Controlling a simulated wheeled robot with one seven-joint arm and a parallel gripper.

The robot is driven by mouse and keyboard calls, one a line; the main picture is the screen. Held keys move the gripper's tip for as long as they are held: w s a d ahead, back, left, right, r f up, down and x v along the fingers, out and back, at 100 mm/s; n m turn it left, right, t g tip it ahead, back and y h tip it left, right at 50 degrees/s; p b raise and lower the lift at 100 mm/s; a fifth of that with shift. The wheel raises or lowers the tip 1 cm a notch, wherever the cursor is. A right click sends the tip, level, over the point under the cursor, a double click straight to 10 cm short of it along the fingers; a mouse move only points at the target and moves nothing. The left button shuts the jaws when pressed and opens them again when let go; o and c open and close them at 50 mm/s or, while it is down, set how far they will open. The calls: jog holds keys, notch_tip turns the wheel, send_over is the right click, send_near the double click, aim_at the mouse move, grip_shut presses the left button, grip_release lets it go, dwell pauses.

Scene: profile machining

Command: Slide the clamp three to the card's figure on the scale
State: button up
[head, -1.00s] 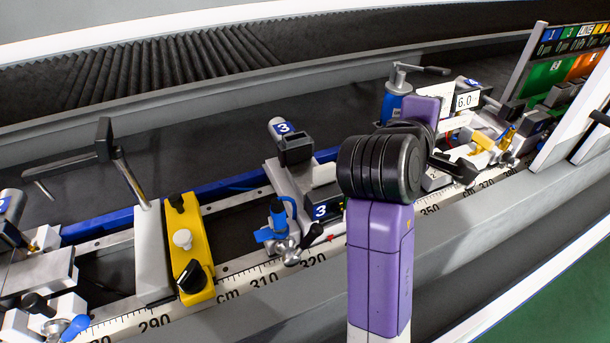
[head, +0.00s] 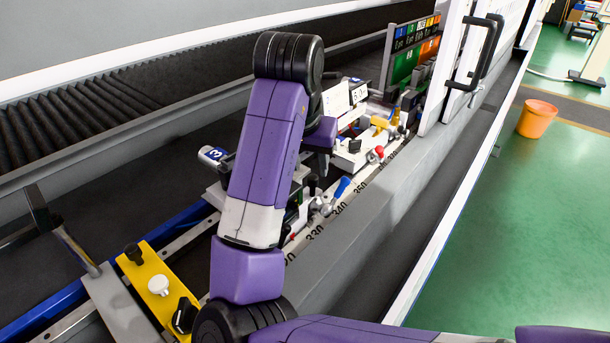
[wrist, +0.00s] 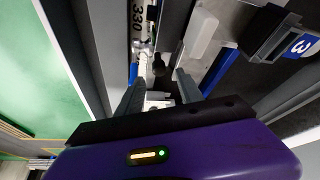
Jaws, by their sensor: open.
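Clamp three shows its blue "3" label (head: 213,154) left of my arm in the head view; much of its body is hidden behind my arm. In the wrist view its label (wrist: 300,45) is at the upper right. My gripper (wrist: 158,90) is open, its two fingers apart around a small fitting with a dark knob (wrist: 158,66). Whether they touch it, I cannot tell. A blue lever (wrist: 133,72) is beside the left finger. The scale (head: 333,213) shows figures around 330 to 350. White cards (head: 336,101) stand beyond; their figures are too small to read surely.
A yellow block (head: 155,285) with knobs sits on the rail at lower left. Further clamps with a red-knobbed lever (head: 377,154) stand farther along the scale. A white door with a black handle (head: 476,52) is beyond. Green floor lies at right.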

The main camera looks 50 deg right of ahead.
aim_at(312, 176)
jog(key=shift+x, duration=2.3)
jog(key=shift+d, duration=0.1)
grip_shut()
